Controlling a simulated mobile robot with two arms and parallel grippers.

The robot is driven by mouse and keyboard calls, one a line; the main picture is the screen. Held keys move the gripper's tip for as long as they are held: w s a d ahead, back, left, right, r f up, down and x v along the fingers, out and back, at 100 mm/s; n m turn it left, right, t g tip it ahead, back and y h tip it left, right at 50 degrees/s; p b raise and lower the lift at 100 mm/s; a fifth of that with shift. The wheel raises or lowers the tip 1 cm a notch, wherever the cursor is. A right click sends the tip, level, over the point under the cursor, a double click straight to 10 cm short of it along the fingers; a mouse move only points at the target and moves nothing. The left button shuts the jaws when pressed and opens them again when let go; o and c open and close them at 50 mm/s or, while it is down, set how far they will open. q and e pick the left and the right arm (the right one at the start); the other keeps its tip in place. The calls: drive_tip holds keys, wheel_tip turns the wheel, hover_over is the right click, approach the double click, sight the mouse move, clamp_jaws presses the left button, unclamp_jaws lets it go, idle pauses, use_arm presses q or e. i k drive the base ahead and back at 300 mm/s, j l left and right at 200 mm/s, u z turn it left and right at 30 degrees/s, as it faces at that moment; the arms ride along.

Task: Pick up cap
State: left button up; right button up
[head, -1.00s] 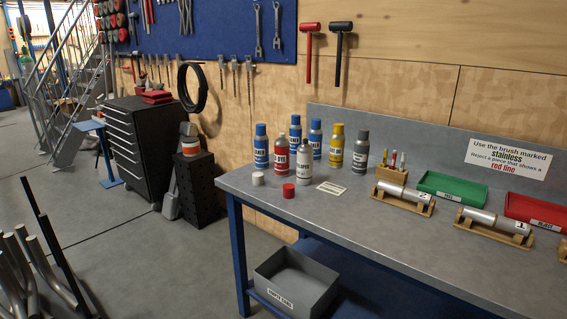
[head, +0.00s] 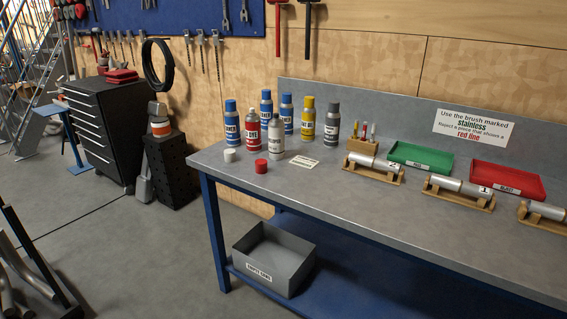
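Two loose caps lie on the grey bench near its left front corner in the head view. One is a white cap (head: 230,155) and the other is a red cap (head: 261,166), to its right and slightly nearer. Behind them stand a red can (head: 252,135) and a white can (head: 276,138), both without coloured caps on top. Several other cans stand capped, such as a blue-capped can (head: 232,122), a yellow can (head: 305,119) and a grey can (head: 332,122). Neither of my grippers shows in the view.
The bench (head: 330,205) has clear room along its front. A small card (head: 298,163), brush holder (head: 362,146), green tray (head: 420,158), red tray (head: 507,180) and tubes on wooden cradles (head: 372,168) are on it. A grey bin (head: 272,262) sits on the shelf below.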

sight(260, 165)
drive_tip(key=i+j+z, duration=0.3)
drive_tip(key=z, duration=0.15)
drive_tip(key=i+j+z, duration=0.2)
drive_tip(key=j+z, duration=0.2)
